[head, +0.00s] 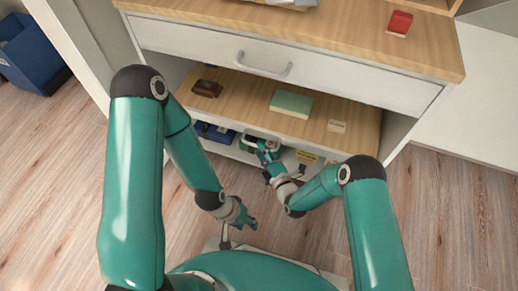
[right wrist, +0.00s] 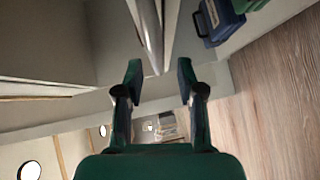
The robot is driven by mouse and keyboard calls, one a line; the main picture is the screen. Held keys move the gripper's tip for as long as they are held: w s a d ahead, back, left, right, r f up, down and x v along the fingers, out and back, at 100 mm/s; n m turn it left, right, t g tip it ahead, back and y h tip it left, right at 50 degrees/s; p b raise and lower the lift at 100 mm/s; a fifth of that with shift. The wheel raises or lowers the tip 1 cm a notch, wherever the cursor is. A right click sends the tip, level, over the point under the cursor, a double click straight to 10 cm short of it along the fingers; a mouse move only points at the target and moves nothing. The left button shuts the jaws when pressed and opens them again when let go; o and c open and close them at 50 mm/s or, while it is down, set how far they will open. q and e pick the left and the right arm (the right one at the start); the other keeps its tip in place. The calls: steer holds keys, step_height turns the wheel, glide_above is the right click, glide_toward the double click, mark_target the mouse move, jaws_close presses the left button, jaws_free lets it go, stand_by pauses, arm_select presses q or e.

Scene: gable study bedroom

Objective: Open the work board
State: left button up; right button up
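The wooden board (head: 240,99) lies level in the desk below the white drawer (head: 200,45), with a pale front edge. I take it to be the work board. A pale handle (head: 247,139) shows just below that edge. My right gripper (head: 266,153) is at this handle. In the right wrist view my right gripper (right wrist: 159,75) is open, with a metal bar (right wrist: 149,30) reaching between its fingertips; contact cannot be told. My left gripper (head: 243,217) hangs low over the floor, apart from the desk; its fingers are too small to judge.
On the board lie a brown item (head: 207,88), a green book (head: 291,103) and a small card (head: 337,126). Blue things (head: 214,132) stand in the space below. The drawer has its own handle (head: 263,68). A red box (head: 399,23) is on the desktop. Floor at right (head: 450,210) is free.

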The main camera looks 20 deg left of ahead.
steer(key=shift+b+x, duration=0.35)
steer(key=shift+x, duration=1.2)
jaws_close()
